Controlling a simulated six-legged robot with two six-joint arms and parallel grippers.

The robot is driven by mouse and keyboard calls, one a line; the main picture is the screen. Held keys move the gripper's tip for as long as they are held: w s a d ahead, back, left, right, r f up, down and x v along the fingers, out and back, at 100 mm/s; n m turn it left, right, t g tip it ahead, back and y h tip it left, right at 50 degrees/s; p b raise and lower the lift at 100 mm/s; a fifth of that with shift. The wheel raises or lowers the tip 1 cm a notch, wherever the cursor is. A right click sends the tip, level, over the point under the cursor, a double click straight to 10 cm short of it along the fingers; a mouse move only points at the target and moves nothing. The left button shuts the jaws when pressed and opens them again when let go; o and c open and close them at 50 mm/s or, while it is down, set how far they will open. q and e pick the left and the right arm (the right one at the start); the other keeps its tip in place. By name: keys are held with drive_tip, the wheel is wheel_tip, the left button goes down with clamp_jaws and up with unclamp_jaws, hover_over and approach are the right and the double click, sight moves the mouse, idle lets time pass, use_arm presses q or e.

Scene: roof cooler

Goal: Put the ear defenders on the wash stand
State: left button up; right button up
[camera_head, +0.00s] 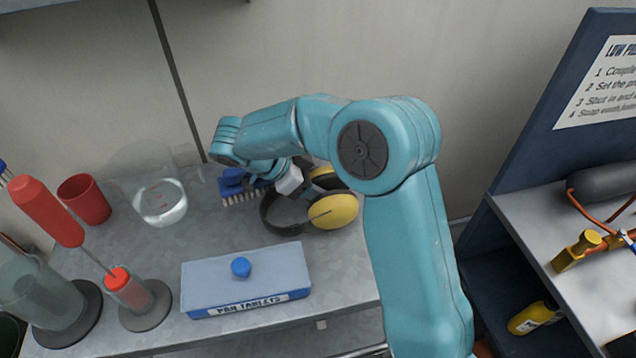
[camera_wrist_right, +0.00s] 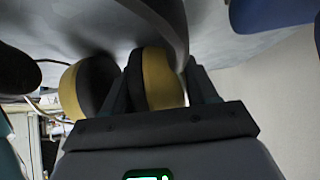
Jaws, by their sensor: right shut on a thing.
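The ear defenders (camera_head: 333,210) have yellow cups and a black headband. They are at the right part of the grey metal top (camera_head: 226,222), partly behind my right arm. My right gripper (camera_head: 304,188) is mostly hidden behind its arm links in the head view. In the wrist view its two fingers stand on either side of one yellow cup (camera_wrist_right: 157,78), and it is shut on the ear defenders. The other cup (camera_wrist_right: 72,90) is left of the fingers. I cannot tell if they touch the top. I cannot tell which surface is the wash stand. My left gripper is not in view.
A blue-based brush (camera_head: 233,186) lies behind the headband. A separate bench (camera_head: 550,225) is at right, across a gap.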

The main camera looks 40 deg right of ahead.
drive_tip(key=shift+s+r, duration=0.1)
drive_tip(key=o, duration=1.2)
drive_tip(key=shift+f, duration=0.2)
drive_tip(key=shift+r, duration=0.1)
drive_tip(key=shift+r, duration=0.15)
drive_tip(key=v, duration=1.2)
drive_tip(key=shift+p, duration=0.4)
